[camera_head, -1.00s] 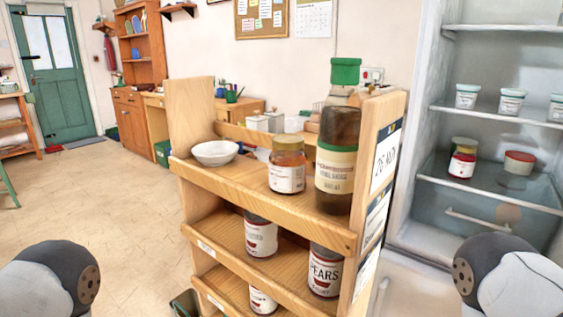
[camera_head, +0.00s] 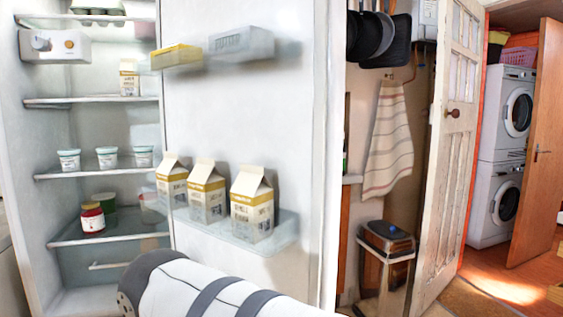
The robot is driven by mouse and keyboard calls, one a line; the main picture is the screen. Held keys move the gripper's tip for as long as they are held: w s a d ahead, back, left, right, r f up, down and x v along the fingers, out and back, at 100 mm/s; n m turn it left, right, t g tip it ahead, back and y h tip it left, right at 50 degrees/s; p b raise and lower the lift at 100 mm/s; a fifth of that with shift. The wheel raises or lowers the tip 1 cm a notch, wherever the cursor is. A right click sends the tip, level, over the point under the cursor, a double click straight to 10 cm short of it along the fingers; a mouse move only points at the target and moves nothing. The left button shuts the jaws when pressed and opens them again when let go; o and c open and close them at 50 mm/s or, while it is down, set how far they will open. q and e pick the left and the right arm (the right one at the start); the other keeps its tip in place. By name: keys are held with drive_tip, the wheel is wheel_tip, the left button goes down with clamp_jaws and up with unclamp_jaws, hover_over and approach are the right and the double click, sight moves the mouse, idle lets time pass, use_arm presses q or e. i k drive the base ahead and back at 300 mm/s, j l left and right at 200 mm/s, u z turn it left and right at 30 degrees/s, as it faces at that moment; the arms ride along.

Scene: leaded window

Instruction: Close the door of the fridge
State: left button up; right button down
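The fridge (camera_head: 28,190) stands open on the left of the head view, with its shelves showing. Its door (camera_head: 255,110) is swung open beside it and shows its inner face. The door carries several milk cartons (camera_head: 207,192) on a lower shelf, and a yellow pack (camera_head: 176,57) and a butter compartment (camera_head: 241,43) higher up. Part of my own arm, white with dark bands, crosses the bottom of the view in front of the door. Neither gripper shows in the view.
Inside the fridge are white tubs (camera_head: 107,157), a red jar (camera_head: 92,218) and a carton (camera_head: 129,78). Right of the fridge door are a bin (camera_head: 386,250), a hanging striped towel (camera_head: 389,140) and an open white panelled door (camera_head: 452,150). Stacked washing machines (camera_head: 497,150) stand beyond.

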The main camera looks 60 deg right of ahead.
sight(283, 114)
drive_tip(key=k+l, duration=0.25)
drive_tip(key=l, duration=0.15)
drive_tip(key=k+l, duration=0.25)
drive_tip(key=l, duration=0.2)
drive_tip(key=k+l, duration=0.25)
drive_tip(key=l, duration=0.15)
drive_tip(key=l+u, duration=0.1)
drive_tip(key=l, duration=1.4)
